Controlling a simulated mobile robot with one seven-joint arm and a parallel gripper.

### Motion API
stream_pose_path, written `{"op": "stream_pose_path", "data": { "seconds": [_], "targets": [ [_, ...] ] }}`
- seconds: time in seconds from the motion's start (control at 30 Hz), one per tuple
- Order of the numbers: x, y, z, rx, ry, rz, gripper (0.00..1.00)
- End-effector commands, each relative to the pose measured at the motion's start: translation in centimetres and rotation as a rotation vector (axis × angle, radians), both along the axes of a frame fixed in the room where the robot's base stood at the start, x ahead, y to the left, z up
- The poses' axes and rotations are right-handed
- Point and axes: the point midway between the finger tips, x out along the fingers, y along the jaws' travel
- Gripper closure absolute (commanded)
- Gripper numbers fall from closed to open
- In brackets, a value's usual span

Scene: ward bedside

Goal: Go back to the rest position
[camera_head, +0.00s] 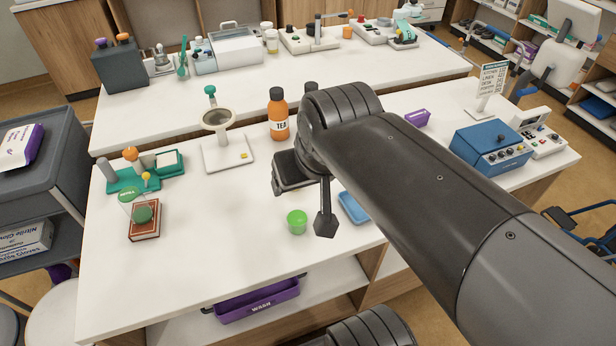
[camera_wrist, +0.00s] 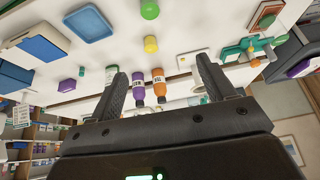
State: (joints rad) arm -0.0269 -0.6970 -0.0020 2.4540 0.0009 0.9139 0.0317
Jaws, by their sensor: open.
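My gripper (camera_head: 325,218) is raised over the right-middle part of the white table (camera_head: 230,258), with my arm reaching in from the lower right. In the wrist view its two fingers (camera_wrist: 160,78) stand wide apart with nothing held between them. An orange bottle labelled TEA (camera_head: 279,116) stands upright behind it; it also shows in the wrist view (camera_wrist: 158,86), beyond the fingers beside a purple bottle (camera_wrist: 137,86). A green cup (camera_head: 297,221) sits just left of the visible finger, apart from it. My arm hides part of the table.
A blue tray (camera_head: 354,207) lies partly behind my gripper. A scale-like stand (camera_head: 228,152), a brown box (camera_head: 144,220) and a green rack (camera_head: 134,179) stand to the left. A blue device (camera_head: 490,148) stands at right. The front left tabletop is clear.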

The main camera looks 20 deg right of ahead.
Motion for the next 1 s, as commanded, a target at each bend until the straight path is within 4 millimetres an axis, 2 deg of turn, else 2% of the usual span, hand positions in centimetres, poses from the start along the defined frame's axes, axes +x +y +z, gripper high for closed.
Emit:
{"op": "stream_pose_path", "data": {
  "seconds": [0.1,0.2,1.0],
  "targets": [
    [-1.13,-0.53,-0.63,-0.013,-0.018,0.001,0.25],
    [-1.44,-0.67,-0.89,-0.017,-0.021,0.002,0.25],
    [-1.40,-0.64,-0.84,-0.016,-0.021,0.003,0.25]
  ]
}}
